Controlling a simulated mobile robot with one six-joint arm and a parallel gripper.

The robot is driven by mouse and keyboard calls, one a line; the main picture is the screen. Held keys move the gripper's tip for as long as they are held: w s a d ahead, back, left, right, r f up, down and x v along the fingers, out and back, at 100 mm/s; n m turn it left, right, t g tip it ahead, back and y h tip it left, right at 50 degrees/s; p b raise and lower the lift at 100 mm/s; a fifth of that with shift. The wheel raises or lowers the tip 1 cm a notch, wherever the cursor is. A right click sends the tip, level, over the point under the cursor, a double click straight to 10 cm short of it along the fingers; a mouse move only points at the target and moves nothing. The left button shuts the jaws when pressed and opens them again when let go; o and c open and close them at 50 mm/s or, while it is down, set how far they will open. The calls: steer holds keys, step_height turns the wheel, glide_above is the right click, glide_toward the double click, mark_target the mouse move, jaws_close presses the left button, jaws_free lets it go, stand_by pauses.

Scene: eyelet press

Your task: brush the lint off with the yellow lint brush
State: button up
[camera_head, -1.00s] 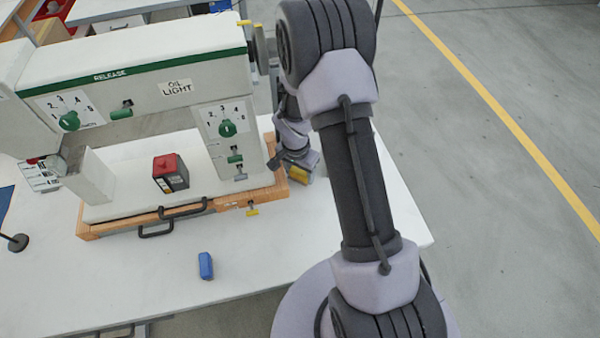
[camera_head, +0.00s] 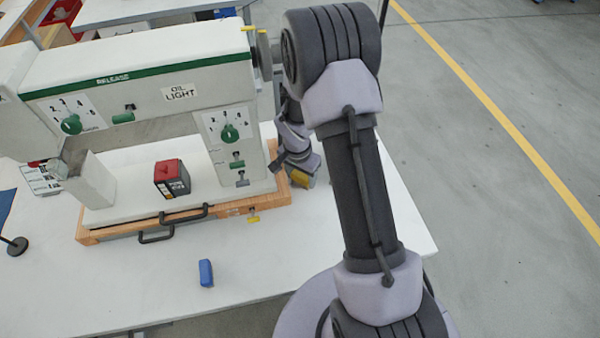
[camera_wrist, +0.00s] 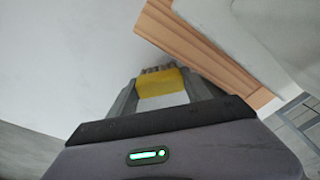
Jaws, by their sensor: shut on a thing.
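The yellow lint brush (camera_wrist: 160,81) is between the fingers of my gripper (camera_wrist: 160,92) in the wrist view, with its bristles pointing away from the palm. In the head view the yellow brush (camera_head: 302,180) shows low beside the right end of the wooden base, partly hidden by my wrist. My gripper (camera_head: 306,172) is shut on it. The white eyelet press (camera_head: 140,75) stands on its wooden base (camera_head: 110,232) on the table. I cannot make out any lint.
A red and dark box (camera_head: 172,178) sits on the press bed. A blue block (camera_head: 206,273) lies on the white table (camera_head: 130,290) in front. Black handles (camera_head: 183,214) stick out from the base's front. The table's front middle is mostly clear.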

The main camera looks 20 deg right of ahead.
steer(key=shift+s+a+f+b, duration=0.15)
steer(key=shift+s+b, duration=0.15)
steer(key=shift+s, duration=0.3)
steer(key=shift+s+a+r+b, duration=0.1)
steer(key=shift+s+b, duration=0.15)
steer(key=shift+s, duration=0.3)
steer(key=shift+w+d+p, duration=0.15)
steer(key=shift+w+d, duration=0.1)
steer(key=shift+w, duration=1)
steer(key=shift+w+d+p, duration=0.15)
steer(key=shift+w+d, duration=0.1)
steer(key=shift+w, duration=1)
steer(key=shift+s+f+b, duration=0.15)
steer(key=shift+s+b, duration=0.2)
steer(key=shift+s, duration=0.05)
steer(key=shift+s+a, duration=0.2)
steer(key=shift+s, duration=0.5)
steer(key=shift+s+a+b, duration=0.2)
steer(key=shift+s+b, duration=0.6)
steer(key=shift+s, duration=0.25)
steer(key=shift+s+a, duration=0.1)
steer(key=shift+s, duration=0.3)
steer(key=shift+r+p, duration=1.85)
steer(key=shift+r, duration=1.25)
